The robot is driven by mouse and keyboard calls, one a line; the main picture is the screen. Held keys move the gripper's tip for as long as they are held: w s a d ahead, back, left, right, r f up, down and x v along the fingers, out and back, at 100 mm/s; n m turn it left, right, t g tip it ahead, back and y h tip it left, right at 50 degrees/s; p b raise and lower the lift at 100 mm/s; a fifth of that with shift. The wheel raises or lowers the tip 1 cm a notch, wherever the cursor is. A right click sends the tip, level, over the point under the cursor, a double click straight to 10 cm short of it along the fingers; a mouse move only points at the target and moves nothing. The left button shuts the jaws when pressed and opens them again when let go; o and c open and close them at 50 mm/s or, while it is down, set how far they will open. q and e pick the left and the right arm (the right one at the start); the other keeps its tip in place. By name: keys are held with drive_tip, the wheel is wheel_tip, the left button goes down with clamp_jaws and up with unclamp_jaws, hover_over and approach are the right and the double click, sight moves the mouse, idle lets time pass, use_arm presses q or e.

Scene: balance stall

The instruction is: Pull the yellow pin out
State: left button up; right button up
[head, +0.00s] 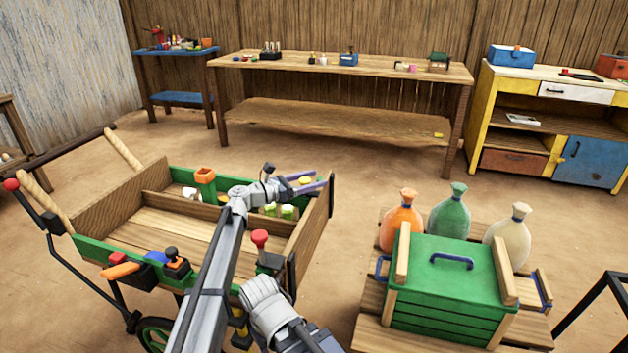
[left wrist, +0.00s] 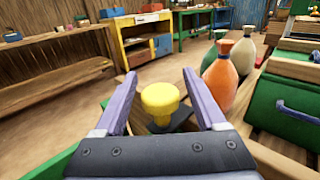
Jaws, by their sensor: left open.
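In the head view my left gripper (head: 306,182) reaches over the right end of the wooden cart (head: 170,233). A small bit of yellow (head: 305,180) shows between its fingers there. The gripper is open. The pin's lower end is hidden. My right gripper is not in view.
A green crate (head: 450,283) stands on a wooden platform at the right, with orange (head: 401,222), green (head: 449,212) and cream (head: 508,238) sacks behind it. A red-topped knob (head: 260,239) rises from the cart's near side. Open floor lies between cart and workbench (head: 340,66).

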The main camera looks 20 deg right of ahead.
use_arm(q)
drive_tip(key=shift+d, duration=0.3)
drive_tip(key=shift+c, duration=0.3)
clamp_jaws()
idle(0.9)
